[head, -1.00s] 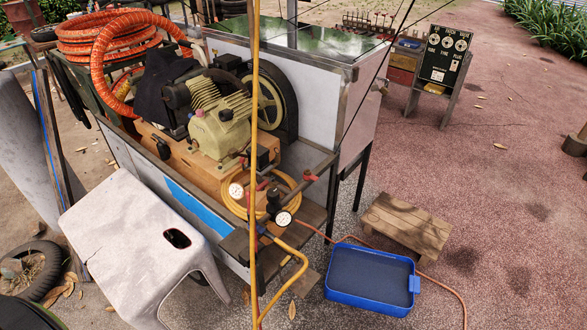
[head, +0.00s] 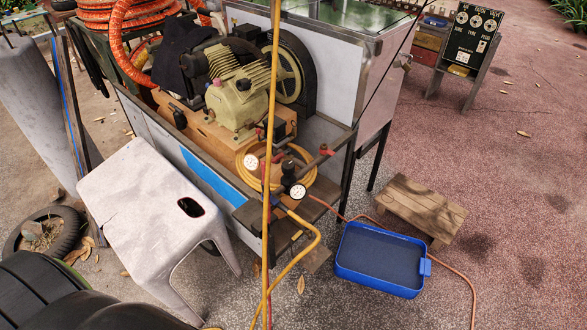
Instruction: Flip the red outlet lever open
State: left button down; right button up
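The compressor (head: 238,98), with a cream pump and a dark flywheel, sits on the cart. Small red parts show by the two white-faced gauges at the cart's front end. One red handle (head: 327,150) is at the end of a pipe, right of the coiled yellow hose. Another red piece (head: 278,157) is near the left gauge (head: 250,161). The right gauge (head: 298,191) sits beside a black fitting. I cannot tell which red part is the outlet lever, or its exact position. Neither of my grippers is in view.
A yellow hose (head: 268,230) hangs upright in front of the cart. A white stool (head: 150,205) stands front left. A blue tray (head: 380,283) and a wooden step (head: 420,208) are on the ground right. Dark ribbed shapes fill the bottom left corner. Open ground lies right.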

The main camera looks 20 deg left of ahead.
aim_at(280, 156)
jog(key=i+j+u, duration=0.25)
jog(key=i+u, duration=0.2)
jog(key=i+j+u, duration=0.1)
jog(key=i+u, duration=0.35)
jog(key=k, duration=0.15)
